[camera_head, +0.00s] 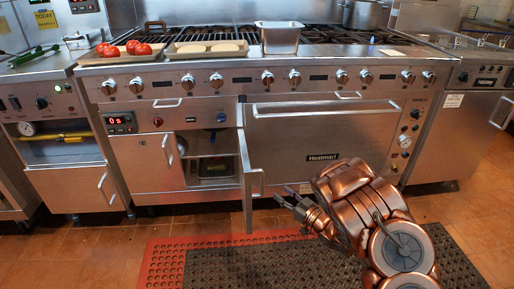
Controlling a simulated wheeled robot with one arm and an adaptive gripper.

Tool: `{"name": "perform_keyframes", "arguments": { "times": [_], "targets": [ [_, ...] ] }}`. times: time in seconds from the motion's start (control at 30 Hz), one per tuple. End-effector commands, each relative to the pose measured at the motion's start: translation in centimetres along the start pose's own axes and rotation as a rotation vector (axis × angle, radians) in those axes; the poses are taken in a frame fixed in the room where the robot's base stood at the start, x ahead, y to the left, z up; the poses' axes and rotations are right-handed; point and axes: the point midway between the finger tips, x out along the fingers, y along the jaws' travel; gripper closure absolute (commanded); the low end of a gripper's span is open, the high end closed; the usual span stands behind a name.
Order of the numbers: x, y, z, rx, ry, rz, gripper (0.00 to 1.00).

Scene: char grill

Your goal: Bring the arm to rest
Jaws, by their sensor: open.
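My copper-coloured arm reaches in from the lower right of the head view. My gripper (284,196) points left, low in front of the range, with its fingers apart and nothing seen between them. It is just to the right of an open cabinet door (247,180) that swings out from the range. I cannot tell whether the fingers touch the door. The open cabinet (208,165) to the left of the door shows a dark item inside.
The steel range (330,150) spans the middle, its oven door shut. On its top are a tray with tomatoes (124,50), a tray with pale patties (210,49) and a steel pan (279,35). Red and dark mats (165,262) lie on the floor.

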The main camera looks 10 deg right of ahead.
Motion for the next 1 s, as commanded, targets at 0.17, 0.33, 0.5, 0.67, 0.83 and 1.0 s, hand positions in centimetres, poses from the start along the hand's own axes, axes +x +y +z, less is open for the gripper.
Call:
{"name": "perform_keyframes", "arguments": {
  "times": [0.17,0.33,0.5,0.67,0.83,1.0],
  "targets": [
    [0.2,1.0,-1.2,-0.032,-0.042,0.028,0.57],
    [0.1,4.5,-4.8,-0.128,-0.182,0.138,0.57],
    [-1.1,8.4,-9.4,-0.21,-0.343,0.287,0.57],
    [-3.3,11.1,-14.3,-0.248,-0.48,0.429,0.57],
    [-6.3,12.3,-19.6,-0.245,-0.614,0.57,0.57],
    [-9.8,11.9,-24.7,-0.202,-0.74,0.69,0.57]
  ]
}}
